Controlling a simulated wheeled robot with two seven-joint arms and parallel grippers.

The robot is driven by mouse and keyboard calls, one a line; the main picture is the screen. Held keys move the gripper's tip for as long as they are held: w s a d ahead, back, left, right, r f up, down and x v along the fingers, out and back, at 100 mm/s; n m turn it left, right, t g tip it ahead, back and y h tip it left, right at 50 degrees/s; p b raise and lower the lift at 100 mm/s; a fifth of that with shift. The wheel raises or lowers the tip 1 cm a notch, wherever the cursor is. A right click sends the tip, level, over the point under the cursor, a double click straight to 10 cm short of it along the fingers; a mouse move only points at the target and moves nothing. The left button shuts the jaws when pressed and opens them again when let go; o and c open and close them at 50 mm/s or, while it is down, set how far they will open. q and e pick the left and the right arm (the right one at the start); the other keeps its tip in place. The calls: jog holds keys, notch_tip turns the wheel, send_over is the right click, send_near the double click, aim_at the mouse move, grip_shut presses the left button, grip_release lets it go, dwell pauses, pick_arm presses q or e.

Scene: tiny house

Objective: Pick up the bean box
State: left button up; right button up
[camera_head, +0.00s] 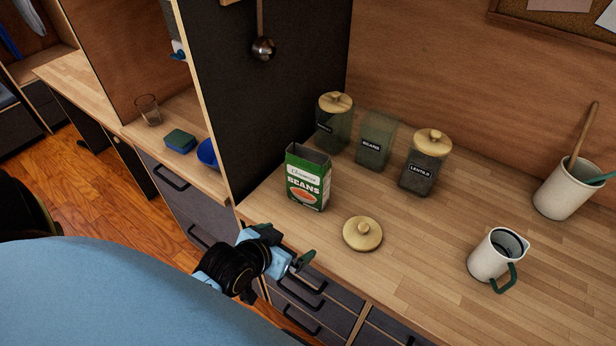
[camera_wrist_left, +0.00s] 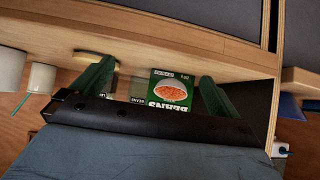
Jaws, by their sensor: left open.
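The green bean box (camera_head: 308,178) with a white label stands upright near the front left of the wooden counter, its top open. My left gripper (camera_head: 302,262) is at the counter's front edge, in front of and below the box, apart from it. In the left wrist view the bean box (camera_wrist_left: 171,90) appears upside down between the two green fingers of my left gripper (camera_wrist_left: 155,85), which are spread apart with nothing held. My right gripper is not in view.
A wooden lid (camera_head: 362,233) lies right of the box. Three glass jars, including an uncovered one (camera_head: 375,142), stand behind it. A white pitcher (camera_head: 494,255) and utensil crock (camera_head: 566,190) are further right. A dark partition (camera_head: 265,90) rises to the left.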

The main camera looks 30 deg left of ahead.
aim_at(303, 190)
pick_arm(q)
jog(key=w+a+r+n+t+y, duration=0.1)
jog(key=w+a+r+t, duration=0.2)
jog(key=r, duration=0.3)
jog(key=x, duration=1.3)
jog(key=shift+w+a+r, duration=0.2)
jog(key=shift+w+a, duration=0.1)
jog(key=shift+w, duration=0.1)
jog(key=shift+t, duration=0.3)
jog(key=c, duration=0.7)
